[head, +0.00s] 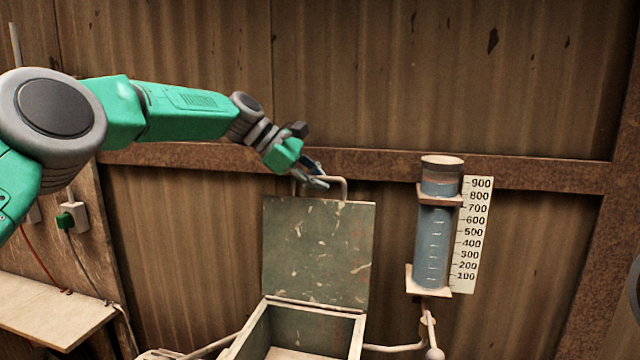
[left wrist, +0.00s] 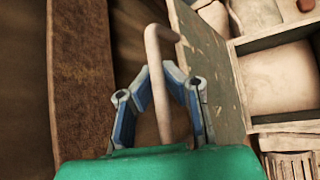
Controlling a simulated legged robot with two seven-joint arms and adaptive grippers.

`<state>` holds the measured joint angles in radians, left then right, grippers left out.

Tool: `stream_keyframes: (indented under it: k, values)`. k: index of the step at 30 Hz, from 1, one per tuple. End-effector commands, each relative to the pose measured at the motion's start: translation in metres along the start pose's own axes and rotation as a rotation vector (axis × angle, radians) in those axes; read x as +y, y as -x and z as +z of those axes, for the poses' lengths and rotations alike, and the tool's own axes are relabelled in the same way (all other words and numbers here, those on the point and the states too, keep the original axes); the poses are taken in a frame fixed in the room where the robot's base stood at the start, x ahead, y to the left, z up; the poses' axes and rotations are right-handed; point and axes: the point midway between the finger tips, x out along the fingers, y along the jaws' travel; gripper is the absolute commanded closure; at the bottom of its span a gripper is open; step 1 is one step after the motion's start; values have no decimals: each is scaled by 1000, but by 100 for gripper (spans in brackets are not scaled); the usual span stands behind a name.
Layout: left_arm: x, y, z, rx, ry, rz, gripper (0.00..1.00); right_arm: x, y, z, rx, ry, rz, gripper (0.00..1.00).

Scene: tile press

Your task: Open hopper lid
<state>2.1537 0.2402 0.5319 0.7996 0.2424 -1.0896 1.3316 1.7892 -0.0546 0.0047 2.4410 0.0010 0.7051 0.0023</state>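The hopper lid (head: 318,250) is a worn dark green square panel. It stands upright, hinged at the back rim of the open hopper box (head: 290,331). A pale bent-bar handle (head: 345,186) sticks up from its top edge. In the left wrist view the handle (left wrist: 155,50) passes between the fingers, with the lid (left wrist: 212,62) to its right. My left gripper (head: 318,178) is at the handle's left part. Its blue-padded fingers (left wrist: 156,72) close in on both sides of the bar and appear shut on it. My right gripper is out of view.
A corrugated wall with a rusty beam (head: 540,172) lies close behind the lid. A blue measuring cylinder (head: 432,245) with a number scale (head: 472,235) is mounted on the right.

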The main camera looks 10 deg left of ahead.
Motion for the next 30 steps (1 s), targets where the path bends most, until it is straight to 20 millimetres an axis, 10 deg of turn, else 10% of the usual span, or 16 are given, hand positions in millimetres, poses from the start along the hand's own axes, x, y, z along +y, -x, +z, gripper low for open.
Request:
stream_keyframes:
  k: [2, 5, 17, 30]
  values:
    - [9, 9, 7, -7, -4, 30, 100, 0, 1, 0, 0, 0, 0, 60]
    - [9, 9, 7, -7, -4, 29, 69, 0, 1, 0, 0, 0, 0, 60]
    - [6, 11, 2, -2, -2, 18, 69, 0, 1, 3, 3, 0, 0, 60]
    - [7, 95, 1, -3, -3, 23, 69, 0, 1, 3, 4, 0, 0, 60]
